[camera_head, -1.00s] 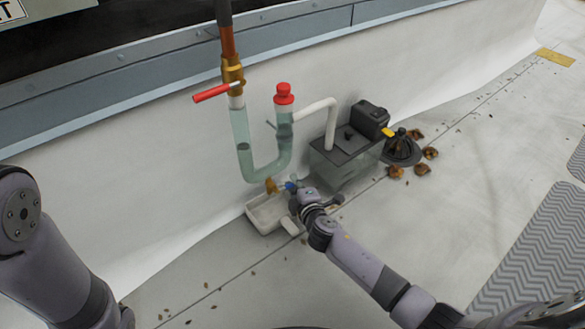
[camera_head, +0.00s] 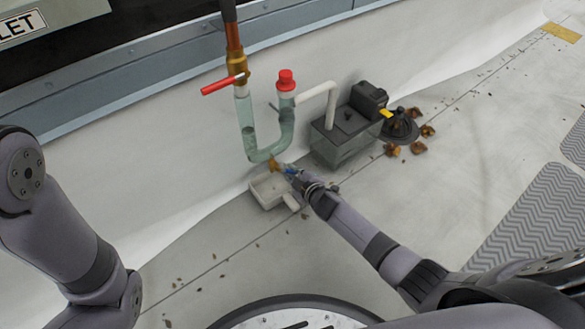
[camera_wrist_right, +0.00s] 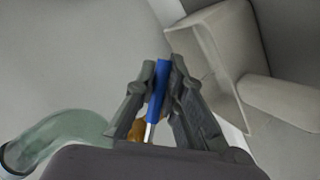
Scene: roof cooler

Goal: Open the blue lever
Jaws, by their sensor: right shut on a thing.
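The blue lever (camera_wrist_right: 159,88) is a small blue handle with a metal stem, on a brass valve (camera_wrist_right: 137,130) at the bottom of the clear U-shaped pipe (camera_head: 262,154). In the right wrist view my right gripper (camera_wrist_right: 162,70) has its two fingers closed on either side of the blue lever. In the head view my right gripper (camera_head: 296,176) is at the valve, and only a bit of blue shows there. My left arm enters at the left edge of the head view, and its gripper is out of frame.
A white tray (camera_head: 262,197) with a handle lies under the valve, and it also shows in the right wrist view (camera_wrist_right: 205,60). A red lever (camera_head: 220,85) and a red cap (camera_head: 286,80) are above. A clear tank (camera_head: 345,145) with a black pump stands to the right, near scattered leaves.

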